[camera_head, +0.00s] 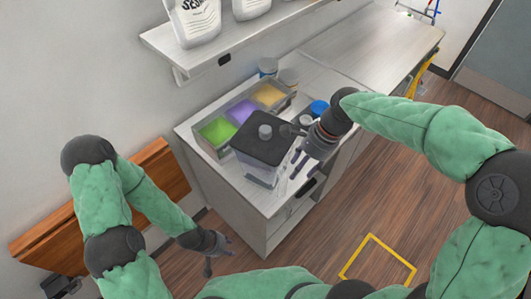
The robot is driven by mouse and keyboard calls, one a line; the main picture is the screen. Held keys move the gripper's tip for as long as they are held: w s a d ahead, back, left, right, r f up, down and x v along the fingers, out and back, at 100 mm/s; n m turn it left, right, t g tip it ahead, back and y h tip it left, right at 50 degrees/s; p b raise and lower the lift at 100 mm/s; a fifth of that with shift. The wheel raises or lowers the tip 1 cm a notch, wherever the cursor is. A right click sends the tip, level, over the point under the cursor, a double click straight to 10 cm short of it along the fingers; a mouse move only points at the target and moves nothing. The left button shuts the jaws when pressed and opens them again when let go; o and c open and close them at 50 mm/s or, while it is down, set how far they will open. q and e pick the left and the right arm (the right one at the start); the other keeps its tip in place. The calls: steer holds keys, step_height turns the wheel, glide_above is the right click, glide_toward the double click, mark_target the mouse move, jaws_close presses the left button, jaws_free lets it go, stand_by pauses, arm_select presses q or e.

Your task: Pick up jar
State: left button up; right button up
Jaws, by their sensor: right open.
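Several small jars stand on the white counter. One with a blue lid (319,107) is partly hidden behind my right wrist. A blue jar (268,67) and a tan-lidded jar (288,77) stand at the back, behind the tray of coloured compartments. My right gripper (296,165) is open, pointing down at the right side of the black-topped sealer (265,138). I see nothing clearly held in it; small clear shapes near its fingertips are hard to make out. My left gripper (215,256) hangs low in front of the cabinet, away from the counter; its finger opening is unclear.
A tray (213,151) with green, purple and yellow compartments sits behind the sealer. A wall shelf (215,50) with white bags overhangs the back left. The counter's far right part (375,45) is clear. A yellow rectangle (377,260) marks the wood floor.

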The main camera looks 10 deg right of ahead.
mark_target(284, 189)
steer(key=x, duration=0.6)
steer(key=s+x, duration=0.1)
steer(key=x, duration=0.2)
steer(key=shift+a+r, duration=0.2)
steer(key=shift+a, duration=0.2)
steer(key=shift+a+f, duration=0.2)
steer(key=shift+f, duration=0.35)
steer(key=shift+c, duration=0.3)
jaws_close()
steer(key=shift+w+r, duration=0.1)
steer(key=shift+w, duration=0.05)
